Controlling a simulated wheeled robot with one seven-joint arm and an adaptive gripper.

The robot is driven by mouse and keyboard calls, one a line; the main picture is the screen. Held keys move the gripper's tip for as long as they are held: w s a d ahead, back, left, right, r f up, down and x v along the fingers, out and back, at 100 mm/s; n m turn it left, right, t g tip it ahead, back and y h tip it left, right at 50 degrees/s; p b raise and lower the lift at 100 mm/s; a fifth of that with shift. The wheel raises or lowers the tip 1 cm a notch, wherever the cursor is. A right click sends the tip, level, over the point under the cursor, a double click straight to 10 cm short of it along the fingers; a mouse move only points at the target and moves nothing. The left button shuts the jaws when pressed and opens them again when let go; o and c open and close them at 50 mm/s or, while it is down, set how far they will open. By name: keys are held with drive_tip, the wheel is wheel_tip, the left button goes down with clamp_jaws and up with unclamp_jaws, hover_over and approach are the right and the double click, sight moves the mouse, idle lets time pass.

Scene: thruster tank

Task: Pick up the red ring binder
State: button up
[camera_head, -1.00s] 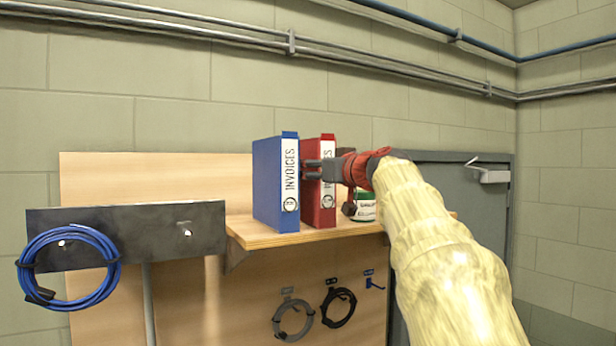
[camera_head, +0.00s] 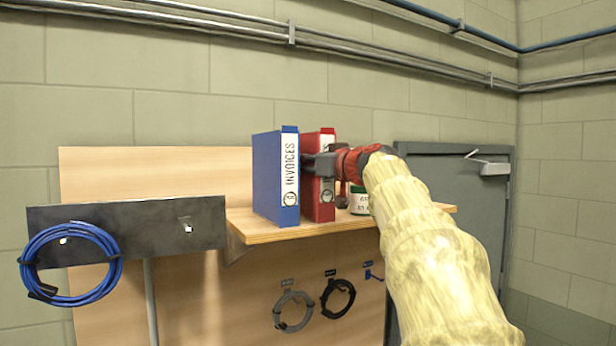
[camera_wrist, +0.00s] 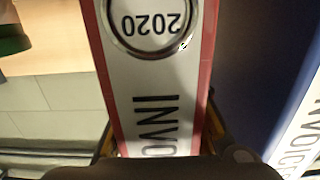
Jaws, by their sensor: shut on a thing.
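The red ring binder (camera_head: 319,206) stands upright on the wooden shelf (camera_head: 300,234), with a white spine label. My gripper (camera_head: 320,165) is at its spine, partly hiding the label in the head view. In the wrist view the binder's spine (camera_wrist: 150,90) fills the middle, reading "INVO" and "2020" upside down. The dark fingers lie on both sides of the spine, shut on it. The fingertips are largely hidden. I cannot tell whether the binder's base is clear of the shelf.
A blue binder (camera_head: 270,180) stands just left of the red one; it also shows at the right of the wrist view (camera_wrist: 265,70). A green and white can (camera_head: 359,201) stands to the right on the shelf. A coiled blue cable (camera_head: 68,265) hangs at left.

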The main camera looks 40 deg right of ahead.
clamp_jaws()
drive_tip(key=shift+r, duration=0.15)
